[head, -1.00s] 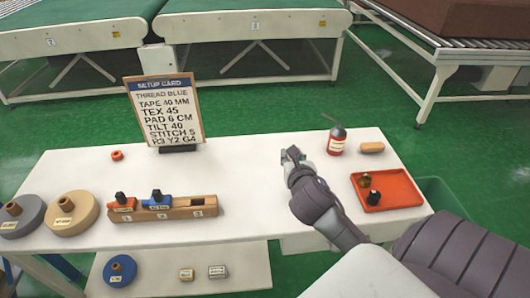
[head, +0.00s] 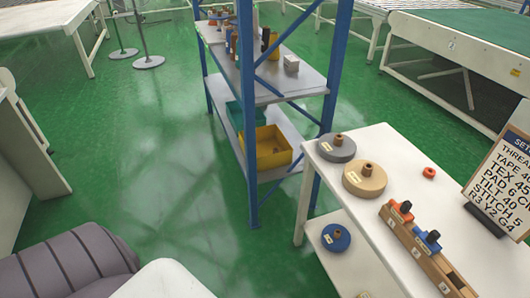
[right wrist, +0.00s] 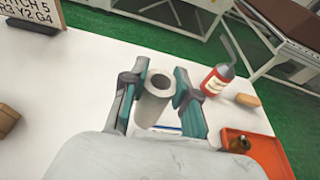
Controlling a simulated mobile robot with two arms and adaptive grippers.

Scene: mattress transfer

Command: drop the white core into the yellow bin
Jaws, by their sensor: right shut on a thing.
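The yellow bin (head: 268,148) sits on the lower shelf of the blue-framed rack in the head view, with something small and brown inside it. The white core (right wrist: 155,97) is a hollow, pale tube in the right wrist view. My right gripper (right wrist: 158,88) is shut on it, one finger on each side, above the white table. My right gripper is outside the head view now. My left gripper is not in view; only a grey arm part of mine shows at the lower left of the head view.
The rack (head: 330,80) has blue posts and an upper shelf with several items. The white table (head: 330,185) stands close to its right. Open green floor (head: 150,150) lies left of the rack. An orange tray (right wrist: 255,150) and a red bottle (right wrist: 217,80) are near my right gripper.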

